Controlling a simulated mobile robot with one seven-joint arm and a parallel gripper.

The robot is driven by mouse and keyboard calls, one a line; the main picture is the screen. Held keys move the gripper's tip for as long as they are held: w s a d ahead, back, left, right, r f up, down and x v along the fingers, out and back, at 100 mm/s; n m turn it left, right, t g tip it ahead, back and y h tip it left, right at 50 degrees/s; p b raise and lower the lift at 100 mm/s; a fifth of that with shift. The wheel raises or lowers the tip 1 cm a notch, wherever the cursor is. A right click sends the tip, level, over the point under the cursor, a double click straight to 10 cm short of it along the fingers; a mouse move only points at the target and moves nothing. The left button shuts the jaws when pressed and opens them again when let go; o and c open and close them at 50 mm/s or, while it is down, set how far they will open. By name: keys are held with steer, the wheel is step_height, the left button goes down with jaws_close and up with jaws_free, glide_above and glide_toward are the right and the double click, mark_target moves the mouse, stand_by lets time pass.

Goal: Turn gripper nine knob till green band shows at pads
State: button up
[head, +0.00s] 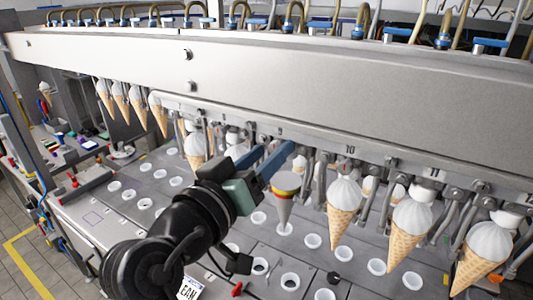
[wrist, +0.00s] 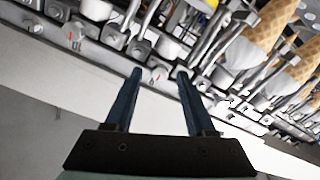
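My gripper (head: 274,152) is raised to the front beam, just under the number 9 label (head: 280,132). Its two blue fingers are apart with nothing held between them; they also show in the wrist view (wrist: 157,78). A small grey knob or bolt head with a red mark (wrist: 157,74) appears between and just beyond the fingertips. Contact cannot be told. In the head view my fingers hide this spot.
Ice cream cones hang to the right (head: 343,212) and farther left (head: 158,115), close to my arm's level. The long white beam (head: 290,85) runs above. A grey deck with white-rimmed holes (head: 290,281) lies below.

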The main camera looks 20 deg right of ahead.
steer(key=b+v, duration=0.5)
steer(key=v, duration=0.8)
steer(key=shift+r, duration=0.1)
stand_by(0.3)
steer(key=w+a+r+n+t+y, duration=0.25)
steer(key=w+r+t+y, duration=0.2)
steer(key=r+t, duration=0.35)
steer(key=s+a+r+n+t+y, duration=0.2)
steer(key=s+r+t+y, duration=0.6)
steer(key=r, duration=0.4)
steer(key=shift+s+a+n+y, duration=0.2)
steer(key=shift+a+n+y, duration=0.25)
steer(key=shift+y, duration=0.3)
